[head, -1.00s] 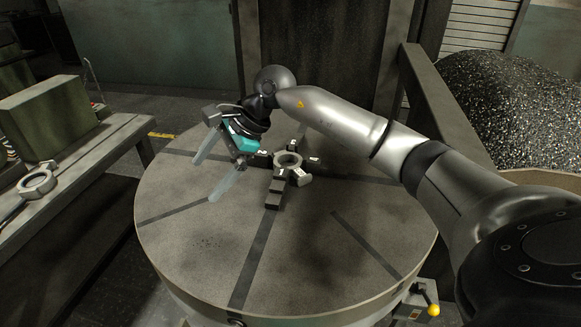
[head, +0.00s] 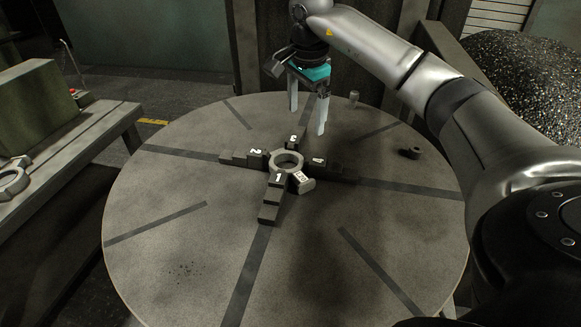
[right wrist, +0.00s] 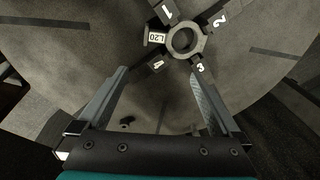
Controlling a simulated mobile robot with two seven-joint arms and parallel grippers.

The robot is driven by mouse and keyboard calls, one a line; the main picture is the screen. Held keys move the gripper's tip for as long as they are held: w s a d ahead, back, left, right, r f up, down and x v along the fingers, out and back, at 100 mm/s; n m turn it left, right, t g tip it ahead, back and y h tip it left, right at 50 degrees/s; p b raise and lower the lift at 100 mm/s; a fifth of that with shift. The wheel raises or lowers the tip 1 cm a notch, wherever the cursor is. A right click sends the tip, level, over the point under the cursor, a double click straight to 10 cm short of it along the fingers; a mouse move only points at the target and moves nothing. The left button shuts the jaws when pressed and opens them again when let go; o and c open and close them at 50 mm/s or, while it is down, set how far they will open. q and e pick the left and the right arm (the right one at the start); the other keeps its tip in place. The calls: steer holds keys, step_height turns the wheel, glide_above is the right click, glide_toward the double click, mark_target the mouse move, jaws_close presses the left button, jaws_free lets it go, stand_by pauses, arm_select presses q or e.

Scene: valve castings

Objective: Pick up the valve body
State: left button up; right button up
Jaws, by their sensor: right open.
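The valve body (head: 290,170) is a grey ring-shaped casting with a short side stub bearing an L20 label (head: 301,177). It sits at the centre of the round table (head: 180,240), between four jaws numbered 1 to 4. In the right wrist view the valve body (right wrist: 172,49) lies beyond the fingertips, toward the top. My right gripper (head: 307,119) is open and empty, pointing down, above and behind the valve body near jaw 3. It also shows in the right wrist view (right wrist: 160,74). My left gripper is out of view.
A small clear cylinder (head: 354,98) and a small dark part (head: 411,152) stand on the table's back right. Another grey ring casting (head: 14,187) lies on the left bench (head: 85,140). A bin of metal chips (head: 525,90) is at the right.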

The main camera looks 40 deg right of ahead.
step_height(320, 180, down, 4)
steer(key=b, duration=0.6)
glide_above(302, 176)
steer(key=f, duration=1.1)
steer(key=shift+s+a, duration=0.25)
steer(key=shift+s, duration=0.15)
steer(key=f, duration=0.5)
steer(key=shift+w+d, duration=0.2)
steer(key=shift+w, duration=0.2)
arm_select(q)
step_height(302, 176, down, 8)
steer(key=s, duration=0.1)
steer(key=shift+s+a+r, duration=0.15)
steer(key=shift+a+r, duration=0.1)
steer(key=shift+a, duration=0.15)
arm_select(e)
jaws_close()
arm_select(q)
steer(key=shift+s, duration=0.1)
arm_select(e)
steer(key=shift+w+r, duration=0.15)
steer(key=shift+r, duration=0.05)
